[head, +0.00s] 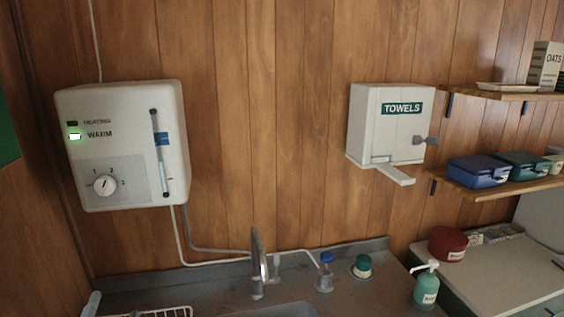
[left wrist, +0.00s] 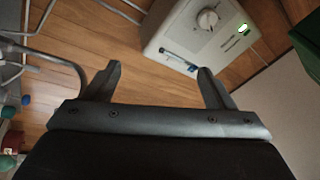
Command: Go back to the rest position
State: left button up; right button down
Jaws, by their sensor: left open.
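My left gripper (left wrist: 158,78) shows in the left wrist view with its two dark fingers wide apart and nothing between them. Beyond its fingertips is the white wall heater (left wrist: 190,38), seen tilted, with no contact visible. In the head view the same heater (head: 122,147) hangs on the wood wall at the left. Its green WARM light is lit and the HEATING light is dark. Its dial (head: 105,185) sits at the lower left of its front. I cannot make out either gripper in the head view.
A towel dispenser (head: 390,127) hangs at the right with a tray sticking out below. Shelves at the right hold a blue box (head: 478,172). The wall between heater and dispenser is clear.

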pick_arm(q)
jog(key=s+a+f+n+g+y, duration=0.5)
jog(key=s+f+n+g, duration=0.1)
jog(key=f+n, duration=0.2)
jog(key=s+d+f+n+g+h, duration=0.25)
jog(key=s+f+g, duration=0.4)
jog(key=s, duration=0.35)
jog(key=s+d+f+n+g+h, duration=0.1)
jog(key=s+d+f+g+h, duration=0.3)
jog(key=s+f, duration=0.45)
notch_tip(320, 180, down, 28)
jog(key=s+a+g+b, duration=0.1)
jog(key=g+b, duration=0.1)
jog(key=b, duration=0.4)
jog(key=s+f+b, duration=0.2)
jog(key=s+f, duration=0.5)
jog(key=f, duration=0.3)
jog(key=s+f+g+b, duration=0.1)
jog(key=s+f+b, duration=0.2)
jog(key=s+f, duration=0.5)
notch_tip(320, 180, down, 3)
jog(key=shift+d+f, duration=0.1)
jog(key=shift+d, duration=0.35)
jog(key=shift+g, duration=0.25)
